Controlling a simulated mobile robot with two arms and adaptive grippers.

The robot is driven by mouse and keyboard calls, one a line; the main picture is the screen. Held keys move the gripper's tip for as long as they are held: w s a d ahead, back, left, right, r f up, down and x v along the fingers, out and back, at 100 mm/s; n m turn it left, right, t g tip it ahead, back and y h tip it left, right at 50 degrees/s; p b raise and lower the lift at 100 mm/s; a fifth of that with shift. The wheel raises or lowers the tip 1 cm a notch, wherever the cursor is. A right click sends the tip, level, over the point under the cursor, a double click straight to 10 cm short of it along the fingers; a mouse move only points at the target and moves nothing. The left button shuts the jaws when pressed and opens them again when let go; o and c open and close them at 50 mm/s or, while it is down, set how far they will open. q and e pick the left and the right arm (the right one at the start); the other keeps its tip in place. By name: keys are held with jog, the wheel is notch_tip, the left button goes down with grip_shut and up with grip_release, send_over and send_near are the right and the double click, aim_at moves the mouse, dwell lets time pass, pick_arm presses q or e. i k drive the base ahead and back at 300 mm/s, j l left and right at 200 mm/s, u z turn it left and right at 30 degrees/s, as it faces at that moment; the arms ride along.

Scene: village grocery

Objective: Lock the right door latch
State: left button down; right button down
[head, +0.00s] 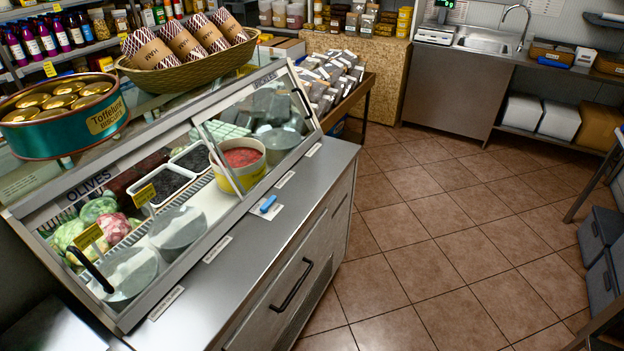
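A glass-fronted deli counter (225,262) stands at the left with two sloped glass doors. The left door (120,225) has a black bar handle (92,270) at its lower left. The right door (255,130) has a black handle (302,103) at its right edge. Both doors appear shut, with their panes meeting near the middle. I cannot make out a latch on the right door for certain. A small blue object (268,203) lies on a white label on the steel ledge below the doors; I cannot tell what it is. Neither gripper is in view.
A teal biscuit tin (68,128) and a wicker basket (190,68) of patterned packets stand on top of the counter. A sink unit (450,85) stands at the back.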

aim_at(264, 208)
jog(key=i+l+z, duration=0.1)
jog(key=i+l, duration=0.65)
jog(key=i, duration=0.2)
jog(key=z, duration=0.05)
